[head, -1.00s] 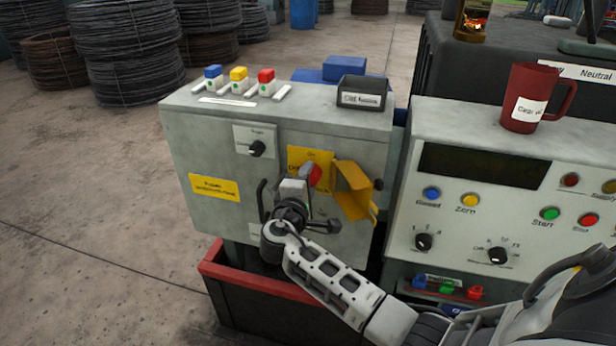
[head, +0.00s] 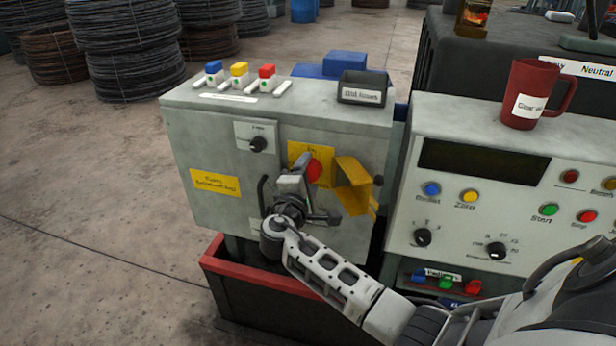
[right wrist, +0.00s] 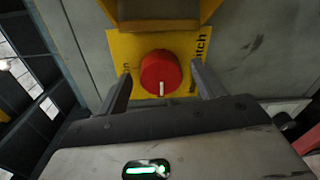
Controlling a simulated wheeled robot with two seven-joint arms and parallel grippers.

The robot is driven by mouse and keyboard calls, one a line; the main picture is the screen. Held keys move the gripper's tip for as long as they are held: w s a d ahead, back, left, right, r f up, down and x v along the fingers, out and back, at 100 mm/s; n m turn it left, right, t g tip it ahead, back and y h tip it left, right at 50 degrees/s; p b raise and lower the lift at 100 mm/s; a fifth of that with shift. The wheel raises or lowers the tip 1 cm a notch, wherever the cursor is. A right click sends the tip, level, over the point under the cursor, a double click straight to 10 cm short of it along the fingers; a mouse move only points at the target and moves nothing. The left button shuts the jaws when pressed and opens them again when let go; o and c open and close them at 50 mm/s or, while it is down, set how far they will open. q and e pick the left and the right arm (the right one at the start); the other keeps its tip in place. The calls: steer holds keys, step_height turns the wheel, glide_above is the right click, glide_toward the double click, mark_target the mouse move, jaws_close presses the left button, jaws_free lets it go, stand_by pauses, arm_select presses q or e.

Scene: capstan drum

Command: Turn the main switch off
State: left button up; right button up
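The main switch is a red round knob (head: 313,170) on a yellow plate (head: 298,152), on the front of the grey cabinet (head: 215,150). In the right wrist view the red knob (right wrist: 161,73) has a white mark at its lower edge, and the yellow plate (right wrist: 128,48) carries partly hidden lettering. My right gripper (head: 300,172) is just in front of the knob. In the wrist view its two fingers (right wrist: 160,85) stand apart on either side of the knob, with gaps. A yellow flap (head: 353,185) stands open right of the knob. My left gripper is not in view.
A black rotary knob (head: 258,144) sits above left on the cabinet. A control panel (head: 400,200) with buttons and dials stands at the right, with a red mug (head: 522,95) on top. A red-rimmed bin (head: 222,265) is below the cabinet.

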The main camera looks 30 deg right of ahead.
steer(key=b+v, duration=0.2)
steer(key=v, duration=1.4)
steer(key=shift+f, duration=0.2)
steer(key=s+d+f+m+g+y, duration=0.2)
steer(key=s+f+m+g+y, duration=0.5)
steer(key=s+f, duration=0.6)
steer(key=s+a+r+m+y, duration=0.1)
steer(key=s+a+m+y, duration=0.15)
steer(key=s+y, duration=0.45)
steer(key=w+a+f+n+t+y, duration=0.1)
steer(key=w+a+f+t, duration=0.3)
steer(key=a+f+t, duration=0.2)
steer(key=shift+w+a+f+y, duration=0.25)
steer(key=shift+f+y, duration=0.15)
steer(key=shift+f, duration=0.6)
